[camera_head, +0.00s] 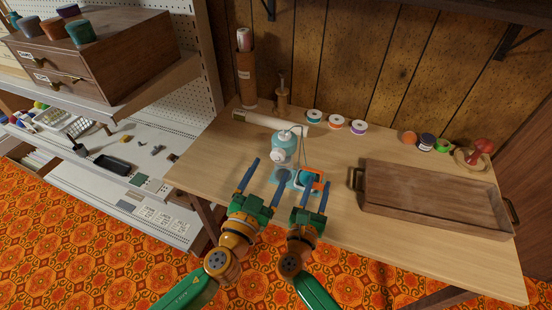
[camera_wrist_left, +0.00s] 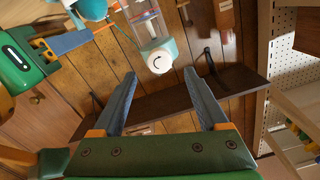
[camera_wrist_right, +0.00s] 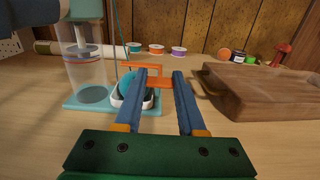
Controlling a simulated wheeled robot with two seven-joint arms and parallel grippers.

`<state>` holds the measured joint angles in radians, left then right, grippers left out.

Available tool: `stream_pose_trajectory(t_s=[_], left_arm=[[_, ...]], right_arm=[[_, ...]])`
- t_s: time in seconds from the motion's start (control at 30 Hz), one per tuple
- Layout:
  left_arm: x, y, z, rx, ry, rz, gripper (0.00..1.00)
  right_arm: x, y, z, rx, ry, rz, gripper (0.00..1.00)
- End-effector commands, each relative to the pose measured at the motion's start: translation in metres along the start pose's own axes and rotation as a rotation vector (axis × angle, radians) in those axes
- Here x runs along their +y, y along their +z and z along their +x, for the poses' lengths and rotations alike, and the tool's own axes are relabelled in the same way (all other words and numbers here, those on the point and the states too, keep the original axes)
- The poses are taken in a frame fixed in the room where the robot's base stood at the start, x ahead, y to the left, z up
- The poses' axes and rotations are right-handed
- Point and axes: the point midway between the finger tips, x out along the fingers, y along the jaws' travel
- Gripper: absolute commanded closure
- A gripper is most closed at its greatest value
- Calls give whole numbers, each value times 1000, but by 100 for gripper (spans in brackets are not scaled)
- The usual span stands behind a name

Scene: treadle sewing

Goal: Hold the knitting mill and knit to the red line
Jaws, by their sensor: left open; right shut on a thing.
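The knitting mill (camera_head: 286,141) stands on the table, teal on top, with a white round knob (camera_wrist_left: 159,61) on its side. A teal ball (camera_wrist_right: 129,88) sits in a white holder beside the tube. My right gripper (camera_head: 311,179) is shut on the orange bracket (camera_wrist_right: 160,82) by the holder. My left gripper (camera_head: 265,169) is open and empty, just in front of the mill, apart from the knob.
A wooden tray (camera_head: 430,190) stands at the right. Several thread spools (camera_head: 336,122) line the back, and a pale roll (camera_head: 262,120) lies behind the mill. A red mushroom-shaped thing (camera_head: 482,147) stands at the back right. The table's front left is bare.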

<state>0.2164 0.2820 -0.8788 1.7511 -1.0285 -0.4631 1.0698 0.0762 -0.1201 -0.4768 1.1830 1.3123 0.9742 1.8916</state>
Motion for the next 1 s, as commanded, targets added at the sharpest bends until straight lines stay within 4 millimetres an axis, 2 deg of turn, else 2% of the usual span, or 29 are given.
stream_pose_trajectory(t_s=[0.1, 0.2, 0.33, 0.57, 0.83, 0.87, 1.0], left_arm=[[0, -1, 27, 1, 0, 2, 24], [0, 0, 42, 0, 0, 1, 24], [0, 0, 50, 0, 0, 1, 24], [0, 0, 50, 0, 1, 0, 24], [0, 0, 50, -1, 1, 0, 96], [0, 0, 50, -1, 1, 0, 100], [0, 0, 50, -1, 1, 4, 100]], right_arm=[[0, 0, 0, 0, 0, 0, 100], [0, 0, 0, 0, 0, 0, 100], [0, 0, 0, 0, 0, 0, 100], [0, 0, 0, 0, 0, 0, 100], [0, 0, 0, 1, 0, 0, 100], [0, 0, 0, 1, 0, 0, 100], [0, 0, 0, 1, 0, 0, 100]])
